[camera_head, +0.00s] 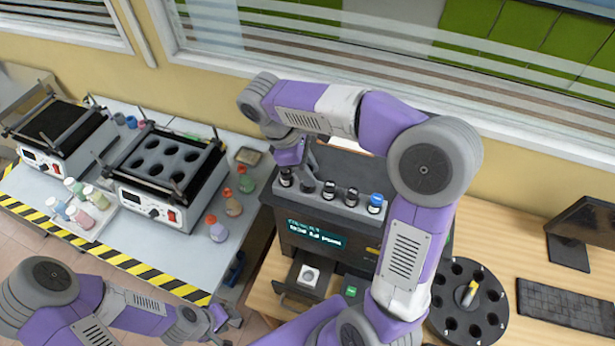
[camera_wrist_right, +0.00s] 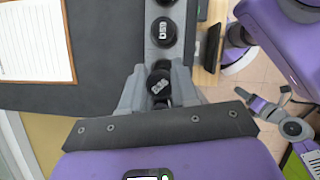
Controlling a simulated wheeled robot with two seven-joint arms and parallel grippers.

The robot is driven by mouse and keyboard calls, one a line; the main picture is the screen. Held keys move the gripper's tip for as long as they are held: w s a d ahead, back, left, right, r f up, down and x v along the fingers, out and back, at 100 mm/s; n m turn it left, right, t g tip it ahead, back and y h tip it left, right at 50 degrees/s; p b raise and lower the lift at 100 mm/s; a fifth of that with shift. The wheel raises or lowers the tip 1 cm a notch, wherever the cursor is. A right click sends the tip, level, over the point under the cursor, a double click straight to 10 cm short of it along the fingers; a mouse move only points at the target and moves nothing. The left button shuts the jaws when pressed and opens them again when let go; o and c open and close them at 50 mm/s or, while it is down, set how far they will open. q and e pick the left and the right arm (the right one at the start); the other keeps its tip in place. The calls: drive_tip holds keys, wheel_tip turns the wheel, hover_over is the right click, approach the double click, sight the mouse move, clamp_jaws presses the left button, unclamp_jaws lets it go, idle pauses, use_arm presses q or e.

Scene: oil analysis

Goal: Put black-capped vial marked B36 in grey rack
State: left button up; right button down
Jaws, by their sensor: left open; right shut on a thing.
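The black-capped vial marked B36 (camera_wrist_right: 159,84) is between the fingers of my right gripper (camera_wrist_right: 158,92) in the right wrist view. In the head view my right gripper (camera_head: 298,176) is at the left end of a row of vials on the dark analyzer, with a black cap (camera_head: 286,176) at its fingers. A light grey strip rack (camera_wrist_right: 152,58) holds the row; whether B36 is seated or raised, I cannot tell. My left gripper (camera_head: 222,318) is open and empty at the lower left, near the striped bench edge.
More black-capped vials (camera_head: 329,189) and a blue-capped vial (camera_head: 376,202) stand to the right in the row. A dark block with round holes (camera_head: 165,160) sits on the left bench. A round black carousel (camera_head: 490,318) stands at the right. A clipboard (camera_wrist_right: 35,40) lies behind the row.

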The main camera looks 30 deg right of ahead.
drive_tip(key=shift+f, duration=1.55)
drive_tip(key=shift+f, duration=0.2)
drive_tip(key=c, duration=0.8)
unclamp_jaws()
drive_tip(key=shift+c, duration=0.2)
drive_tip(key=shift+r, duration=0.1)
drive_tip(key=shift+r, duration=0.15)
drive_tip(key=p+v, duration=0.1)
drive_tip(key=v, duration=1.1)
